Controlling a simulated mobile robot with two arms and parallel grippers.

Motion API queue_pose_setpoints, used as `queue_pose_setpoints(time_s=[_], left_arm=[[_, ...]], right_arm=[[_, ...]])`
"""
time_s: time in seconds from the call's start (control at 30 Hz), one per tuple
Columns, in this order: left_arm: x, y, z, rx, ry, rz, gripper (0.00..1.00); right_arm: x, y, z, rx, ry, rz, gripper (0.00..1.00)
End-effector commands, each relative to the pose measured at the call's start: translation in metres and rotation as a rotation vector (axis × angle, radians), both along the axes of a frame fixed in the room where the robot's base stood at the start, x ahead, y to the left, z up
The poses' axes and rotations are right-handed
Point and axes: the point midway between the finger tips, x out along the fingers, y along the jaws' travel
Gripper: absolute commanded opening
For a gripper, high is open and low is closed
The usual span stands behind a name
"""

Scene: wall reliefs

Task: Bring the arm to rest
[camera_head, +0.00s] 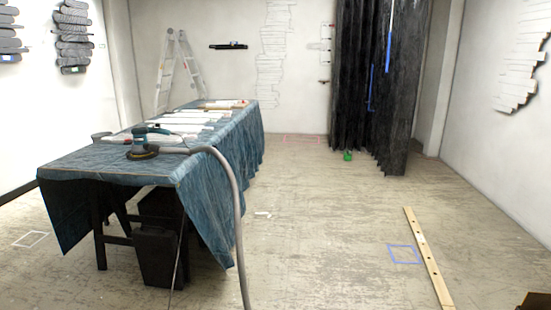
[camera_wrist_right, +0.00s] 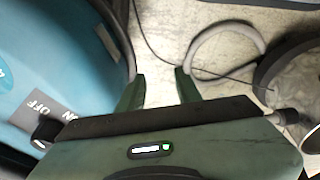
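My right gripper (camera_wrist_right: 160,84) shows in the right wrist view. Its two green fingers stand apart with nothing between them, so it is open and empty. A blue machine housing (camera_wrist_right: 45,60) with ON and OFF lettering lies close to the left of the fingers. Neither gripper can be made out in the head view, and my left gripper is not in view.
In the wrist view, a pale hose loop (camera_wrist_right: 222,42) and a dark round object (camera_wrist_right: 290,80) lie to the right. The head view shows a blue-covered table (camera_head: 75,165), a sander (camera_head: 143,143), a grey hose (camera_head: 236,200) and a wooden plank (camera_head: 428,258). Middle floor is mostly clear.

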Motion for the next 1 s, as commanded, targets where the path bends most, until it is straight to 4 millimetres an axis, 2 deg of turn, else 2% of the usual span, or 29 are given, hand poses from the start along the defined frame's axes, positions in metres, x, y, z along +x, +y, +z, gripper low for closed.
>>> queue_pose_setpoints(time_s=[0.23, 0.4, 0.6, 0.7, 0.77, 1.0], left_arm=[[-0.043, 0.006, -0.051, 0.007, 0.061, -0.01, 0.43], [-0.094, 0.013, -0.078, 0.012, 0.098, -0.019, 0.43], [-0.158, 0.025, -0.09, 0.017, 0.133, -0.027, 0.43], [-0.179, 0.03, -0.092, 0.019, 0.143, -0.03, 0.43], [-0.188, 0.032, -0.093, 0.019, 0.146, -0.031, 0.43], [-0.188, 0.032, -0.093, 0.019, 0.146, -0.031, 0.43]], right_arm=[[-0.044, -0.006, -0.051, -0.007, 0.061, 0.01, 0.34], [-0.094, -0.014, -0.078, -0.012, 0.099, 0.019, 0.34], [-0.158, -0.025, -0.091, -0.017, 0.133, 0.027, 0.34], [-0.179, -0.03, -0.092, -0.02, 0.143, 0.03, 0.34], [-0.188, -0.032, -0.093, -0.02, 0.147, 0.031, 0.34], [-0.188, -0.032, -0.093, -0.02, 0.147, 0.031, 0.34]])
